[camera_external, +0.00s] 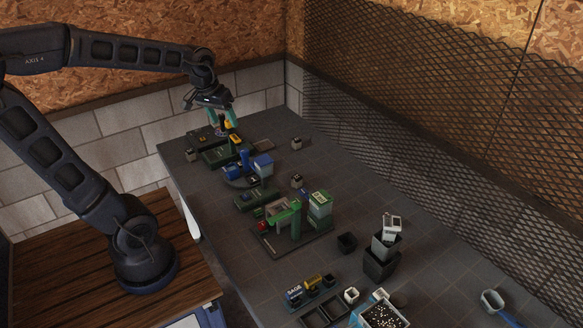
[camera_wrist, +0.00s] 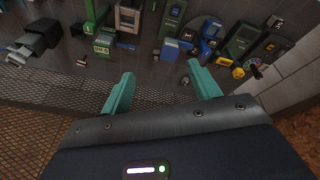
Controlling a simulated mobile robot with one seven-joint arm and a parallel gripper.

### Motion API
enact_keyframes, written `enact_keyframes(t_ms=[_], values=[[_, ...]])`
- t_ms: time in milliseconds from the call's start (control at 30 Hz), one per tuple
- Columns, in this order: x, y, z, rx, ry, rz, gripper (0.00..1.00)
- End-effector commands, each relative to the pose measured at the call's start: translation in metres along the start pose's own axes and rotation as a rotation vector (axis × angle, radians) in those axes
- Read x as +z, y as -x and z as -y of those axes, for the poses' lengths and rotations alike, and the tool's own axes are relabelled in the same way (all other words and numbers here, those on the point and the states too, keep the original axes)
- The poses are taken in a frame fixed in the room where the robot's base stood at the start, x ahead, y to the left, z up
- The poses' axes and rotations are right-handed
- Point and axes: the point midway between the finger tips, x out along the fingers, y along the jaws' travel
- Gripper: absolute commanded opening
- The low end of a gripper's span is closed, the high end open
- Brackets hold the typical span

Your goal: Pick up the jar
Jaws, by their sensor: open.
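My gripper (camera_external: 225,127) is at the far left end of the dark table, above or close beside a dark green machine (camera_external: 217,155). In the wrist view its two teal fingers (camera_wrist: 160,72) are spread apart with nothing held between them. Small pale, dark-topped containers that look like jars stand on the table: one right of the gripper (camera_external: 297,143), one nearer the middle (camera_external: 297,180) and one at the left edge (camera_external: 191,155). I cannot tell which is the task's jar. A small object (camera_wrist: 185,81) lies beside the right finger in the wrist view.
A blue machine (camera_external: 243,168) and a green machine (camera_external: 296,220) stand along the table. Dark stacked bins (camera_external: 381,262) and a tray of white pellets (camera_external: 384,316) are nearer the camera. A block wall and a mesh screen (camera_external: 430,110) bound the table. The right strip is mostly clear.

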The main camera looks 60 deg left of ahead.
Motion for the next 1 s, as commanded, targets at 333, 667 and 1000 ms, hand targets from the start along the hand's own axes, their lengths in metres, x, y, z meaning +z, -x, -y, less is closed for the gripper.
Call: enact_keyframes(t_ms=[333,667,1000], values=[[-0.081,-0.055,0.068,-0.049,0.295,0.053,0.62],[-0.136,-0.119,0.159,-0.100,0.571,0.089,0.62],[-0.162,-0.195,0.276,-0.161,0.854,0.124,0.62]])
